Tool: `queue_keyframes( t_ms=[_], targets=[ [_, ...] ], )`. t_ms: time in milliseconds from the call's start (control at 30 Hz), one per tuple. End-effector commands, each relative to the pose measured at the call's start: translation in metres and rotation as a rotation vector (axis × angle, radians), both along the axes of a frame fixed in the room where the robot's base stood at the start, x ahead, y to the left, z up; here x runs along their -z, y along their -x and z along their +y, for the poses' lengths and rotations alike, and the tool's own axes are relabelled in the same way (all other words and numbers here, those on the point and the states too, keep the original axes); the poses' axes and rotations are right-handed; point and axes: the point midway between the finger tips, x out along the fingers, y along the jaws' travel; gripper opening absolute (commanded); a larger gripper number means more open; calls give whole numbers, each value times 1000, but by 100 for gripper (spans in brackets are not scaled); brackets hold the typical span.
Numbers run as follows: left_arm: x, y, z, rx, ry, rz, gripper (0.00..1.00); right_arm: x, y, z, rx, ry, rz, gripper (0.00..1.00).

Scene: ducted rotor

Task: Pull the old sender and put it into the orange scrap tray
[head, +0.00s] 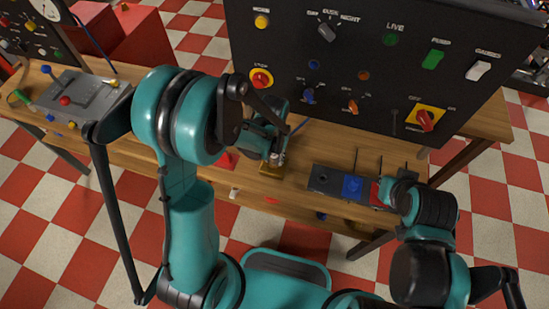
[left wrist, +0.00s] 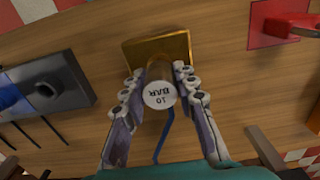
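The sender (left wrist: 160,95) is a round piece with a white cap reading "10 BAR". In the left wrist view it stands on a square brass-coloured block (left wrist: 180,44), with a blue wire beside it. My left gripper (left wrist: 160,82) has one finger on each side of the sender, with narrow gaps showing. In the head view my left gripper (head: 277,158) is low over the brass-coloured block (head: 270,171). My right gripper (head: 393,182) is at the right end of a dark box; its fingers are hard to make out. I cannot identify an orange scrap tray.
The dark box (head: 324,180) with a blue part lies on the wooden bench (head: 180,135), right of my left gripper. A tall black control panel (head: 340,90) stands behind. A red piece (left wrist: 285,25) is near the brass-coloured block. A grey box (head: 85,95) is at far left.

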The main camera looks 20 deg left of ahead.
Motion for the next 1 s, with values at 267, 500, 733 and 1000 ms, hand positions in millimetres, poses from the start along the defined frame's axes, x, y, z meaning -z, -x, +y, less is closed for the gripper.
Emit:
queue_keyframes(
  t_ms=[267,500,733,1000],
  targets=[
    [-2,0,0,0,0,0,1,-2,0,0,0,0,0,0],
    [-8,0,0,0,0,0,1,-5,0,0,0,0,0,0],
    [-12,0,0,0,0,0,1,-7,0,0,0,0,0,0],
    [-12,0,0,0,0,0,1,-7,0,0,0,0,0,0]
  ],
)
